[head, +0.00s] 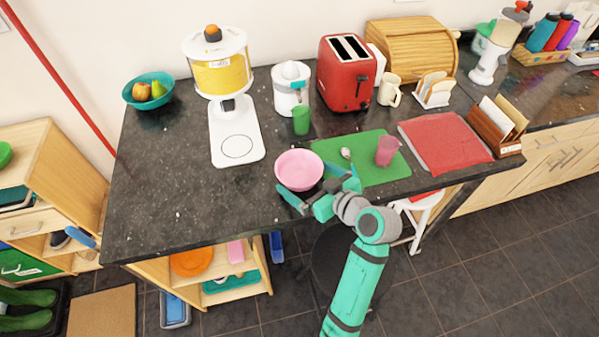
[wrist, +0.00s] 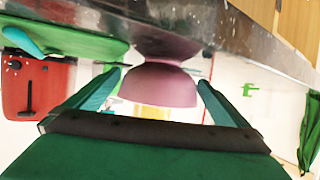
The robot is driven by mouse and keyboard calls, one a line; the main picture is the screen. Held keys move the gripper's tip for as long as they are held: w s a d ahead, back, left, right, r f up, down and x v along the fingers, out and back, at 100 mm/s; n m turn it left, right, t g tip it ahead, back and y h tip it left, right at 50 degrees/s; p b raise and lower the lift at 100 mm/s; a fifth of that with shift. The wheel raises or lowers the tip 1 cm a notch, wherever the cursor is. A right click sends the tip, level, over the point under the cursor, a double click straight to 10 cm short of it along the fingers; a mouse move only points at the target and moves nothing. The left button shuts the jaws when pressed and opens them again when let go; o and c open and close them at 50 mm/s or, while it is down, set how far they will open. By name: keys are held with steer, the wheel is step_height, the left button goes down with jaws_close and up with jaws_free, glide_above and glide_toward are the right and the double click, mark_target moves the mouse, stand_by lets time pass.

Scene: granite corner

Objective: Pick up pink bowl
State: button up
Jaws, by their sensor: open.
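The pink bowl (head: 299,169) stands upright on the dark granite counter (head: 190,200) near its front edge, at the left end of the green mat (head: 372,172). My gripper (head: 318,193) is at the bowl's near side. In the wrist view the bowl (wrist: 157,85) appears between the two teal fingers of my gripper (wrist: 160,92), which are spread apart on either side of it. I cannot tell whether either finger touches the bowl.
On the mat are a spoon (head: 346,154) and a pink cup (head: 387,150). A green cup (head: 301,119) stands behind the bowl, and a red cloth (head: 444,142) lies to the right. The counter left of the bowl is clear below the white dispenser (head: 237,143).

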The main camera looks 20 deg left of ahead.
mark_target(292, 170)
steer(key=shift+x, duration=1.5)
steer(key=c, duration=1.2)
steer(key=shift+r, duration=0.1)
